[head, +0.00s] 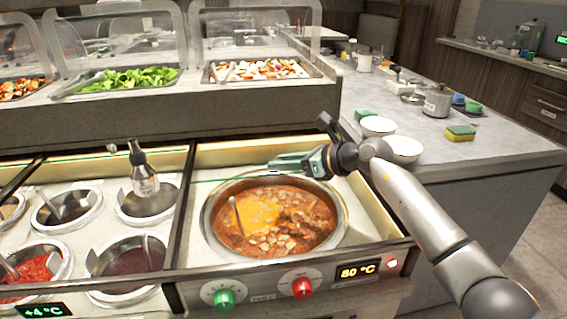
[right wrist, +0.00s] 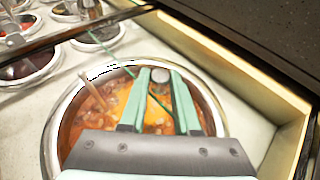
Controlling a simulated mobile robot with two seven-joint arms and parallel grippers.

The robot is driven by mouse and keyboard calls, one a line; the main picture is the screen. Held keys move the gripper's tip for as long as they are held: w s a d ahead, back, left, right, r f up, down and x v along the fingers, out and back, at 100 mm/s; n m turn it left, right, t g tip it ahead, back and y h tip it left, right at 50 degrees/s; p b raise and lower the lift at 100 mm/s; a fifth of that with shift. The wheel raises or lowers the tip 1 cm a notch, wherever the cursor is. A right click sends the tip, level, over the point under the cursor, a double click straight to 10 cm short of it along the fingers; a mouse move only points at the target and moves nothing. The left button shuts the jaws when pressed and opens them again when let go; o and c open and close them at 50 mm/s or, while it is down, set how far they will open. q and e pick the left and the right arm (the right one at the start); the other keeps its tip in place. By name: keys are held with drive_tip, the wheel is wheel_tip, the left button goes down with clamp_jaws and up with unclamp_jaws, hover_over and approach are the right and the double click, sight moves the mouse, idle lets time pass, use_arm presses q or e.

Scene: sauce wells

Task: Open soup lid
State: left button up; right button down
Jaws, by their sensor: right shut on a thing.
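The soup pot (head: 212,238) is sunk in the counter, with orange-red soup and a ladle handle visible in it. Its rim also shows in the right wrist view (right wrist: 50,140). My right gripper (head: 275,165) is above the back of the pot, its fingers pointing left. In the right wrist view its fingers (right wrist: 160,85) are shut on a small grey round knob (right wrist: 160,75), which I take as the soup lid's. The lid itself is clear and hard to make out; a thin green line near the fingers may be its edge. My left gripper is not in view.
A raised salad counter (head: 200,115) stands behind. White bowls (head: 403,150) and a sponge (head: 461,132) are on the right worktop.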

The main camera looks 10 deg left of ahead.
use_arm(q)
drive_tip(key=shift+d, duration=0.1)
use_arm(e)
drive_tip(key=c, duration=0.9)
unclamp_jaws()
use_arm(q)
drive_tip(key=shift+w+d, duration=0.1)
use_arm(e)
drive_tip(key=shift+o, duration=1.3)
use_arm(q)
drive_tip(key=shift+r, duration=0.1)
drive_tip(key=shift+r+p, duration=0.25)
drive_tip(key=shift+p, duration=0.2)
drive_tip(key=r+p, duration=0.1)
drive_tip(key=p, duration=0.1)
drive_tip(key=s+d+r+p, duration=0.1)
drive_tip(key=p, duration=0.2)
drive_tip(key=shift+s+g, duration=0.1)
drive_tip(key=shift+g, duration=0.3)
use_arm(e)
drive_tip(key=v, duration=1.2)
drive_tip(key=shift+d+r, duration=0.2)
drive_tip(key=shift+d, duration=0.05)
drive_tip(key=shift+s, duration=0.1)
